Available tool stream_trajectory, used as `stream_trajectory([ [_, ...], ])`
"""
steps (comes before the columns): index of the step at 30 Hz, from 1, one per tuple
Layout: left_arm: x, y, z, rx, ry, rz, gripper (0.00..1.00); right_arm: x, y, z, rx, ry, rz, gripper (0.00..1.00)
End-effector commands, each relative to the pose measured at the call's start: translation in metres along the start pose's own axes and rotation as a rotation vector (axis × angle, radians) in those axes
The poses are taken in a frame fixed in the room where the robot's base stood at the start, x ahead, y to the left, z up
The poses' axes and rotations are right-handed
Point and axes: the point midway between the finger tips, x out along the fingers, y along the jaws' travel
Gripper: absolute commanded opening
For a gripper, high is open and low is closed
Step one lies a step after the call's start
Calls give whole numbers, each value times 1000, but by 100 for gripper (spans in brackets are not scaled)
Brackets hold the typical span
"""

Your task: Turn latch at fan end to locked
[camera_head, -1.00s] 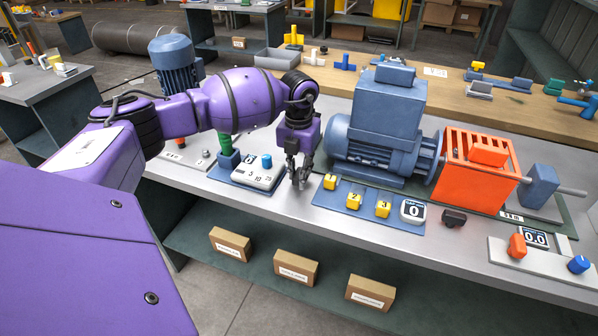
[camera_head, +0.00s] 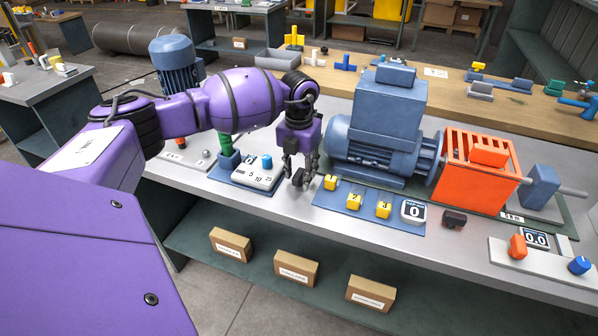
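A small black latch block (camera_head: 299,180) sits on the bench near the left, fan end of the blue motor (camera_head: 375,142). My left gripper (camera_head: 302,170) points down right at this block, with its fingers spread to either side. It looks open, but I cannot tell whether a finger touches the block. The latch's turn angle and any marking beside it are too small or hidden to read. A similar black block (camera_head: 455,218) sits at the front right of the motor. My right gripper is not in view.
A control box with a blue knob (camera_head: 267,161) stands close left of the gripper. A blue strip with yellow blocks (camera_head: 355,201) and a display (camera_head: 412,212) lies to the right. The orange guard (camera_head: 477,170) stands farther right.

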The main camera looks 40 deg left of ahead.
Motion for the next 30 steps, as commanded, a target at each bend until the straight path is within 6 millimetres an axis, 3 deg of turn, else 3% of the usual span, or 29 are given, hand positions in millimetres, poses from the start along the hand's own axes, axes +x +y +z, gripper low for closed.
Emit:
stream_trajectory([
  [8, -11, 0, 1, -1, -3, -1, 38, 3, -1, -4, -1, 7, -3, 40],
  [21, -97, 0, 1, 0, -3, 0, 38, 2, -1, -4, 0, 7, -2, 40],
  [30, -120, 0, 0, 0, 0, 0, 38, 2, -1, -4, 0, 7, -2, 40],
])
